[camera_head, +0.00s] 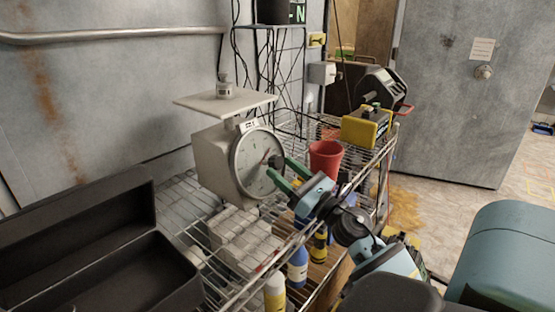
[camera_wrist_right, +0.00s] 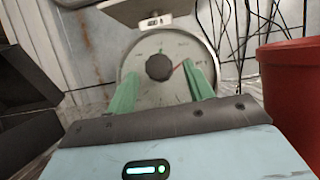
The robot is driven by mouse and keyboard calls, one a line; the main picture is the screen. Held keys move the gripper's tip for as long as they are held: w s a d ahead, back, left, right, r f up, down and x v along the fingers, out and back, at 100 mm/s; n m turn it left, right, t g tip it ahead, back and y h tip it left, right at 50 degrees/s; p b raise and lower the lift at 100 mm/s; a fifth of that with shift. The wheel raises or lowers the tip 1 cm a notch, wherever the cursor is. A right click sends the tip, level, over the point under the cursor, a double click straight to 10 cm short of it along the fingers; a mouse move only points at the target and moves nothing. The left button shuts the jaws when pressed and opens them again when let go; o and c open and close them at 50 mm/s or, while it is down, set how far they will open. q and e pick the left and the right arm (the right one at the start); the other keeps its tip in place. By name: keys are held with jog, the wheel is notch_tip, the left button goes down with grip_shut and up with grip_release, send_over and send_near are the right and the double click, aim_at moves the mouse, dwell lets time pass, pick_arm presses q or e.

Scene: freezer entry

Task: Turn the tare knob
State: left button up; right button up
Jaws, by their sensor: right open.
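A cream kitchen scale (camera_head: 210,165) stands upright on the wire shelf, its round dial (camera_head: 249,172) facing my right arm. In the right wrist view, the dark round knob (camera_wrist_right: 159,67) sits near the middle of the dial (camera_wrist_right: 150,98), with a red pointer beside it. My right gripper (camera_head: 273,169) is open in front of the dial. In the right wrist view, its two green fingers (camera_wrist_right: 161,84) are spread, one to each side below the knob, with clear space between them. I cannot tell whether they touch the dial. My left gripper is not in view.
A small weight (camera_head: 224,88) stands on the scale's top plate (camera_head: 200,103). A red cup (camera_head: 325,158) is right of the scale, close to my right gripper. A yellow-black device (camera_head: 367,128) is behind the cup. An open black case (camera_head: 80,205) is at left. Bottles (camera_head: 298,266) stand below.

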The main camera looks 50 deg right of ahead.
aim_at(281, 168)
jog(key=shift+p+x, duration=0.3)
jog(key=shift+x, duration=0.85)
jog(key=shift+w+r, duration=0.15)
jog(key=shift+w, duration=0.25)
